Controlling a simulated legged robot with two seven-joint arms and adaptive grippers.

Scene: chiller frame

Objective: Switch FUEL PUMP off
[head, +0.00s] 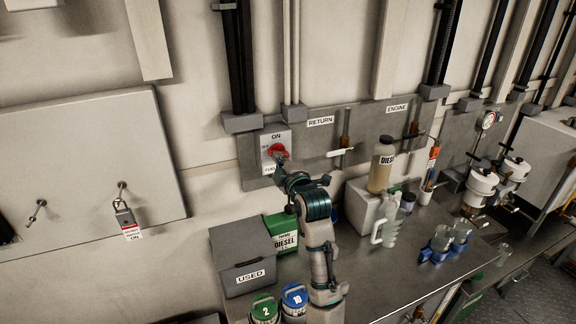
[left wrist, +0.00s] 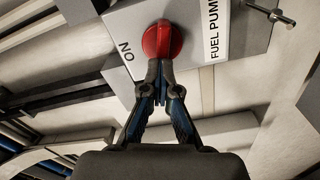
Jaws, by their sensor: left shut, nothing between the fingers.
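The FUEL PUMP switch is a red rotary knob (head: 277,150) on a light grey plate (head: 268,137) on the wall panel. The plate reads ON at the top, and its lower label is partly hidden by my gripper. In the left wrist view the red knob (left wrist: 162,40) shows with the FUEL PUMP label at its right and the ON mark at its left. My left gripper (head: 281,158) is at the knob. Its fingers (left wrist: 161,75) are together and empty, the tips at or against the knob's near edge; I cannot tell if they touch. My right gripper is not in view.
RETURN (head: 321,121) and ENGINE (head: 397,107) labels and valve handles are right of the switch. A padlock (head: 124,215) hangs at left.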

